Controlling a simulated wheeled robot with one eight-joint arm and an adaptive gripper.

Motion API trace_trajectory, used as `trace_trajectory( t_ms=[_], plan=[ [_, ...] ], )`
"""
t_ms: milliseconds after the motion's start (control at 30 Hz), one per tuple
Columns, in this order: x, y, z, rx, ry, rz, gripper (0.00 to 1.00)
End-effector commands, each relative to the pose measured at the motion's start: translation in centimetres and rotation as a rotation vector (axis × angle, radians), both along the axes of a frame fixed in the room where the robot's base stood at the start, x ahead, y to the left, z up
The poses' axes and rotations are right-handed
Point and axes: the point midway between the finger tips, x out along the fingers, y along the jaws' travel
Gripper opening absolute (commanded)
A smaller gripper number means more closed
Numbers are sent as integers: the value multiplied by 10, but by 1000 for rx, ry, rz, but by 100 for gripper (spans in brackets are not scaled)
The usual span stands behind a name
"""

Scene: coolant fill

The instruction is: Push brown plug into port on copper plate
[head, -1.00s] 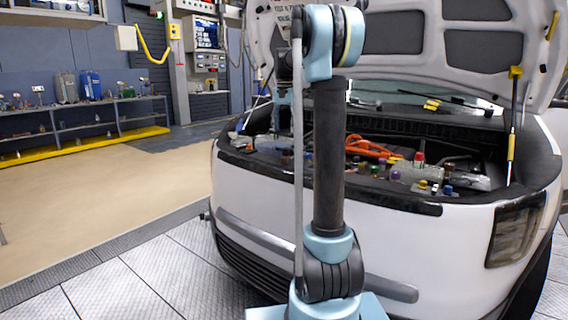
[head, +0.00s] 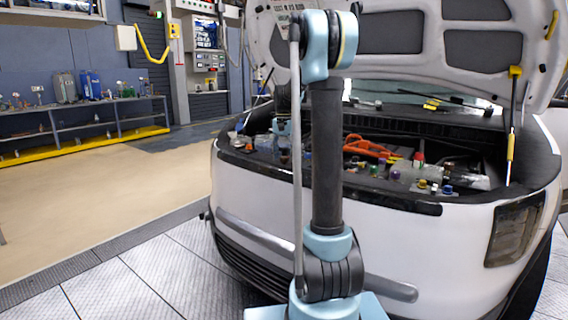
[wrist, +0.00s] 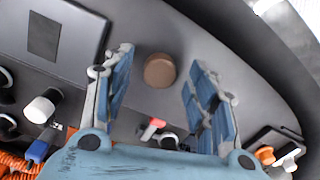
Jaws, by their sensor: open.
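A round brown plug (wrist: 159,70) shows from above in the wrist view, on a dark grey surface. My gripper (wrist: 160,58) is open, with one blue-padded finger on each side of the plug and a visible gap to both. I cannot tell how far above or around it the fingertips are. In the head view my gripper is mostly hidden behind my own arm. I cannot pick out the copper plate or its port in either view.
The car's engine bay (head: 420,150) lies under the raised hood (head: 390,30). In the wrist view, a grey panel (wrist: 85,28), a white cap (wrist: 42,107) and a blue connector (wrist: 37,151) lie left.

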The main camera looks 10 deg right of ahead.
Motion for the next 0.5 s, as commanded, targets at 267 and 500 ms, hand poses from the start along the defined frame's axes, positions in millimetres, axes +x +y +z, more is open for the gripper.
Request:
trace_trajectory(
  t_ms=[267,500],
  plan=[
    [0,0,-18,0,0,0,52],
    [0,0,-18,0,0,0,37]
  ],
)
